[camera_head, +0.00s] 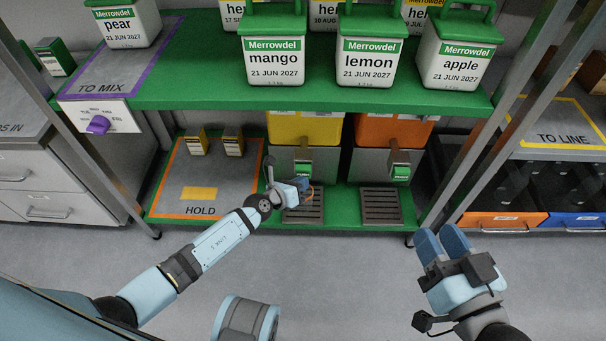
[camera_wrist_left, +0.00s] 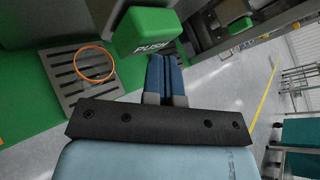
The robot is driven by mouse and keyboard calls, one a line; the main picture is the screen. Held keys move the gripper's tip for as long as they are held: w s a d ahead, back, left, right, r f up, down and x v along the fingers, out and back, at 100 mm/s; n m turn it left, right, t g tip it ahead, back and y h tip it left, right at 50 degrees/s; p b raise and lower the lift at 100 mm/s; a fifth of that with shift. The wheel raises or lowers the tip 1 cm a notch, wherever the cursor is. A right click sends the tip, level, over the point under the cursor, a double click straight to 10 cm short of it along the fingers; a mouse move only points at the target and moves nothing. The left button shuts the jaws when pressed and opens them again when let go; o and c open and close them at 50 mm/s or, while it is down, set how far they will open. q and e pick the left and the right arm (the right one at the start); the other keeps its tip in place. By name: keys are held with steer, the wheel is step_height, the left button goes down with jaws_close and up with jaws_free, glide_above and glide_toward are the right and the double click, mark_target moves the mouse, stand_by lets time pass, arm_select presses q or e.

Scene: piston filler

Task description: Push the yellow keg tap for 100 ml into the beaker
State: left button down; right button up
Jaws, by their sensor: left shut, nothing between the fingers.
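The yellow keg (camera_head: 305,128) stands on the lower green shelf, with a grey front. My left gripper (camera_head: 303,184) is shut and empty, just in front of the tap. In the left wrist view its fingertips (camera_wrist_left: 166,58) are close beside the block's lower edge; I cannot tell whether they touch. A clear beaker with an orange rim (camera_wrist_left: 95,63) stands on the drip grille below.
An orange keg (camera_head: 393,131) with its own green tap (camera_head: 401,172) and drip grille (camera_head: 381,206) stands to the right. The HOLD mat (camera_head: 205,180) lies to the left with small boxes. Labelled tubs, including mango (camera_head: 275,60), stand above. The floor in front is clear.

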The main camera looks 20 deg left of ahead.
arm_select(q)
steer(key=shift+w+a, duration=0.15)
steer(key=shift+w, duration=0.35)
stand_by(0.3)
stand_by(0.4)
steer(key=shift+s+d+p, duration=0.15)
steer(key=shift+s+p, duration=0.1)
steer(key=shift+s, duration=0.3)
steer(key=shift+s+d+p, duration=0.15)
steer(key=shift+s+p, duration=0.05)
steer(key=shift+s, duration=0.35)
steer(key=shift+s, duration=0.1)
steer(key=s+p, duration=0.1)
steer(key=s, duration=0.1)
steer(key=s+d, duration=0.1)
steer(key=s, duration=0.1)
steer(key=shift+s+d+p, duration=0.2)
steer(key=shift+s+p, duration=0.1)
steer(key=shift+p, duration=0.1)
stand_by(2.9)
